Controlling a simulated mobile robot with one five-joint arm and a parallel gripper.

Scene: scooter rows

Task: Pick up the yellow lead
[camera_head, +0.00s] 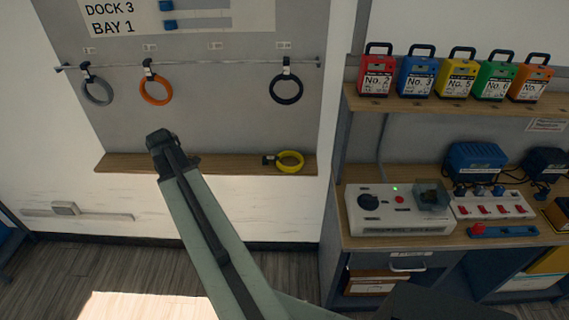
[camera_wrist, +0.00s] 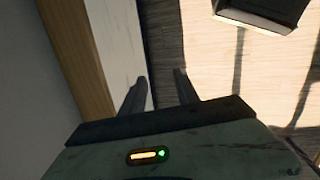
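The yellow lead (camera_head: 290,161) is a coiled ring with a dark plug at its left, lying on the wooden ledge (camera_head: 225,165) below the grey panel. In the head view the dark far end of my arm is left of the lead and apart from it; the fingers cannot be made out there. In the wrist view my gripper (camera_wrist: 161,82) has its two dark fingers spread with nothing between them. The yellow lead does not show in the wrist view.
Grey (camera_head: 97,91), orange (camera_head: 156,89) and black (camera_head: 286,89) leads hang from the rail above. At right, a workbench (camera_head: 345,190) carries a tester (camera_head: 400,212) and a shelf of coloured, numbered packs. The ledge between my arm and the yellow lead looks clear.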

